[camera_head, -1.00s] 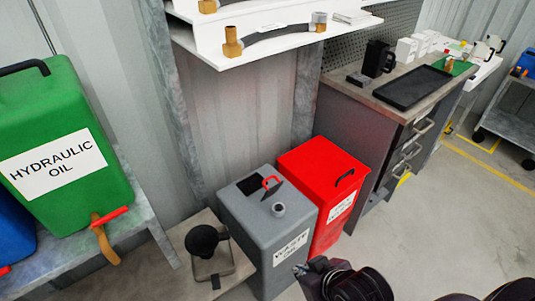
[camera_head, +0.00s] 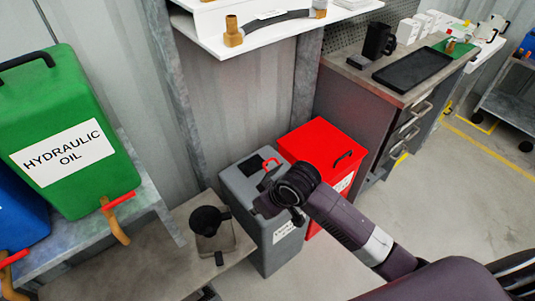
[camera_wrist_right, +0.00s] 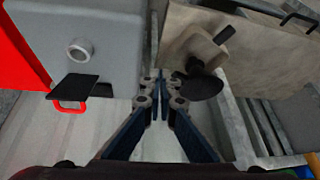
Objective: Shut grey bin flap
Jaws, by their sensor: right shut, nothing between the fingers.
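The grey bin (camera_head: 240,196) stands on the floor left of the red bin; its grey top also shows in the right wrist view (camera_wrist_right: 112,55). Its black flap (camera_head: 267,181) with a red handle (camera_head: 271,163) stands raised beside the dark opening (camera_head: 249,166). In the wrist view the flap (camera_wrist_right: 72,88) is at the left, with the red handle at its edge. My right gripper (camera_head: 259,207) is above the grey bin, partly hiding its top and label. Its fingers (camera_wrist_right: 160,84) are shut, empty and apart from the flap. My left gripper is not in view.
The red bin (camera_head: 320,140) stands close on the right. A low bench (camera_head: 165,243) with a jug and black funnel (camera_head: 208,222) is on the left. A green hydraulic oil container (camera_head: 65,130) stands on a shelf. A white shelf (camera_head: 280,27) hangs above, before the wall.

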